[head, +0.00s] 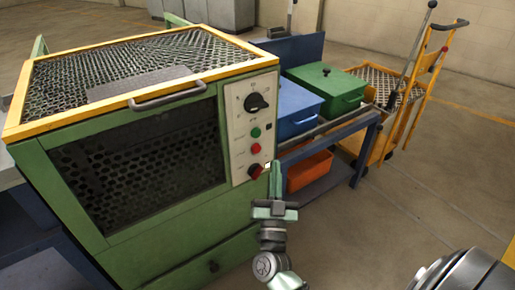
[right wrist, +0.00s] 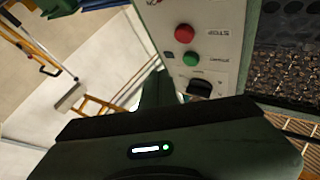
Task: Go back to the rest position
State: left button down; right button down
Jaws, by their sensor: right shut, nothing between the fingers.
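My right gripper (head: 275,168) is shut and empty. It stands upright in front of the green furnace (head: 165,235), just right of the lower end of its pale control panel (head: 238,132). A red and black switch (head: 255,171) at the panel's foot is close to the fingertips; I cannot tell whether they touch. Above it are a red button (head: 254,149), a green button (head: 256,132) and a black dial (head: 257,102). The right wrist view shows the red button (right wrist: 184,33) and green button (right wrist: 190,59) beyond the gripper body. My left gripper is not in view.
A blue bench (head: 368,150) right of the furnace carries a blue box (head: 297,108) and a green box (head: 328,88). An orange bin (head: 310,171) sits below. A yellow trolley (head: 425,85) stands farther right.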

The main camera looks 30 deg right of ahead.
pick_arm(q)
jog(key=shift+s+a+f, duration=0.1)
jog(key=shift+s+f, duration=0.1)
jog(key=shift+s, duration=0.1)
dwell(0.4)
